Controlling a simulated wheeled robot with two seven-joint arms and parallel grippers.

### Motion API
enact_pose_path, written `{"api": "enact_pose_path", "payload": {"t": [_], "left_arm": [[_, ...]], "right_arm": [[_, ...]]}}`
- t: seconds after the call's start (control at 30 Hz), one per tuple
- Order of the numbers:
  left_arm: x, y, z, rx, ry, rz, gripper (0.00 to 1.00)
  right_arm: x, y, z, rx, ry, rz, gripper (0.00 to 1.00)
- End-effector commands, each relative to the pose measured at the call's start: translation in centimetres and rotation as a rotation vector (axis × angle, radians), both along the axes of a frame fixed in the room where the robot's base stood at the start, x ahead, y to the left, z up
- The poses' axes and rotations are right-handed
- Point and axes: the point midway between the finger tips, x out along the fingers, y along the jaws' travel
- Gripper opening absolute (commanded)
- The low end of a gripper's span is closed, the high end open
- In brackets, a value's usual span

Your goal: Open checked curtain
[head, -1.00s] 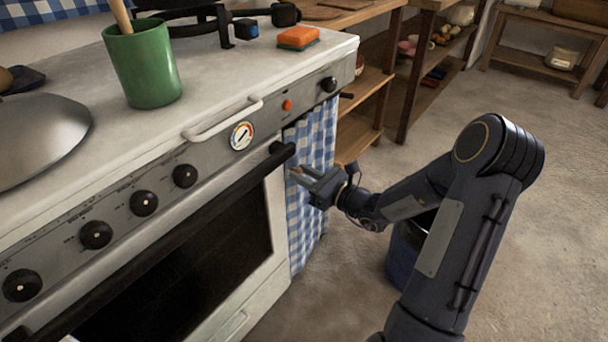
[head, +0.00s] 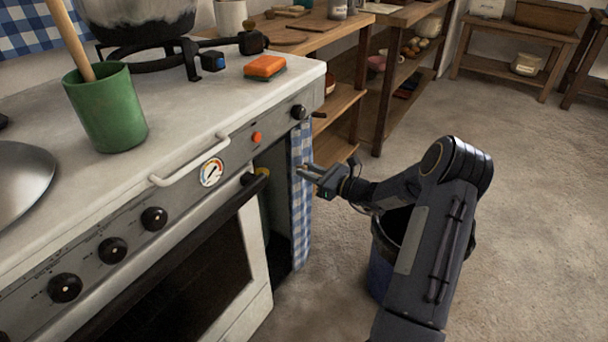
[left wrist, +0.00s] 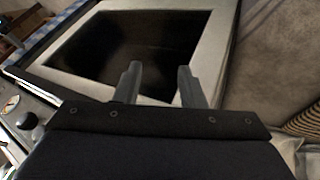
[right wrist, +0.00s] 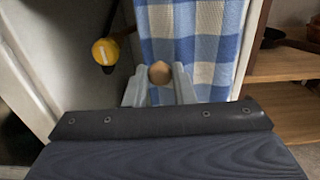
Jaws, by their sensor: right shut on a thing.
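The blue-and-white checked curtain (head: 302,225) hangs bunched at the right side of an opening beside the oven, and a dark gap (head: 275,215) shows to its left. In the right wrist view the curtain (right wrist: 205,40) fills the upper middle. My right gripper (head: 303,172) is at the curtain's upper part, shut on a small round tan knob (right wrist: 160,72) in front of the cloth. My left gripper (left wrist: 158,72) shows only in its wrist view, with fingers apart and nothing between them, over the oven door.
The white stove (head: 235,105) and its black oven handle (head: 165,260) are left of the opening. A yellow round thing (right wrist: 105,52) is near the handle's end. A dark blue bin (head: 381,270) stands below my right arm. Wooden shelves (head: 345,105) are behind.

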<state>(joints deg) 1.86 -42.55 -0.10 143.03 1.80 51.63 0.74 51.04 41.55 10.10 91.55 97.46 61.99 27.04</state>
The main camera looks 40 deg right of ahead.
Motion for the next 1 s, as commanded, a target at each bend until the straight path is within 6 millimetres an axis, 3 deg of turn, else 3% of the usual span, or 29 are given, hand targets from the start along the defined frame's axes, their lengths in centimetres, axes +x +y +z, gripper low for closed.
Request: {"api": "enact_pose_path", "payload": {"t": [0.23,0.27,0.4,0.77,1.0], "left_arm": [[0.0,0.0,0.0,0.000,0.000,0.000,0.36],[0.0,0.0,0.0,0.000,0.000,0.000,0.36],[0.0,0.0,0.0,0.000,0.000,0.000,0.36],[0.0,0.0,0.2,0.000,0.000,0.000,0.36],[0.0,0.0,1.4,0.000,0.000,0.000,0.36]], "right_arm": [[0.0,0.0,0.0,0.000,0.000,0.000,0.00],[0.0,0.0,0.0,0.000,0.000,0.000,0.27],[0.0,0.0,0.0,0.000,0.000,0.000,0.45],[-0.6,-0.3,0.1,-0.001,0.002,-0.002,0.45],[-4.2,-1.8,0.2,0.000,0.003,-0.004,0.45]]}}
